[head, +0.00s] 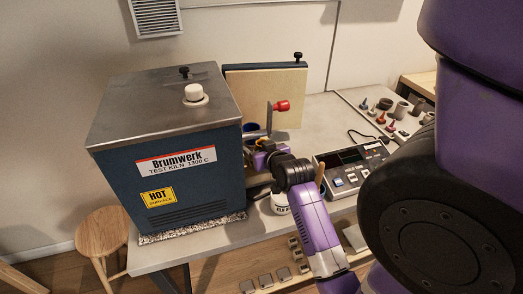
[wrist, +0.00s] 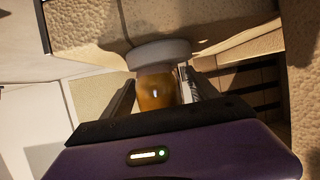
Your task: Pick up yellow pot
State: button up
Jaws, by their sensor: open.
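In the wrist view the yellow pot (wrist: 154,93) shows as a glossy amber body between the two fingers of my gripper (wrist: 157,80). A finger stands on each side of it, and I cannot tell whether either touches it. The pot's lower part in the picture is hidden behind my gripper body. A pale grey round disc (wrist: 160,53) adjoins its upper end in the picture. In the head view my gripper (head: 262,152) is at the open right side of the blue kiln (head: 170,178), and the pot cannot be made out.
Beige, rough kiln walls (wrist: 225,22) are close around my gripper. The kiln door (head: 272,97) stands open, with a red-tipped handle (head: 281,106). A control box (head: 349,165) and a white tub (head: 280,204) stand on the bench. Small pottery items sit at the far right.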

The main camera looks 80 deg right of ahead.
jog(key=c, duration=1.5)
